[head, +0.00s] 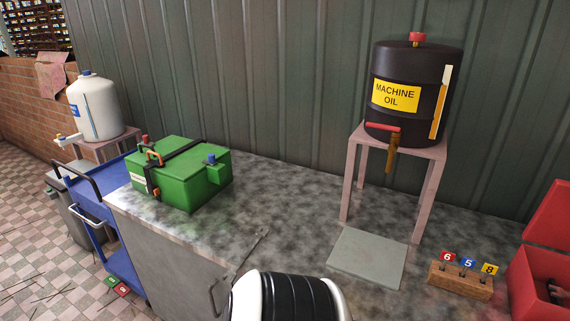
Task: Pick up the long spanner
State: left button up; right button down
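A thin grey metal tool that looks like the long spanner (252,249) lies on the mottled grey bench top (300,215), near its front edge, in the head view. Its far end points up and to the right. Its near end runs toward the front edge, close to a black and white part of my arm at the bottom centre, and I cannot make out exactly where it ends. Neither of my grippers shows in this view.
A green box (185,182) stands on the bench's left. A black machine oil drum (412,72) sits on a pink stand (430,195) behind a flat grey plate (367,257). A wooden block (458,282) with numbered tags and a red box (545,250) are at right.

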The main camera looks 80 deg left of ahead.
aim_at(232, 273)
jog(key=u, duration=3)
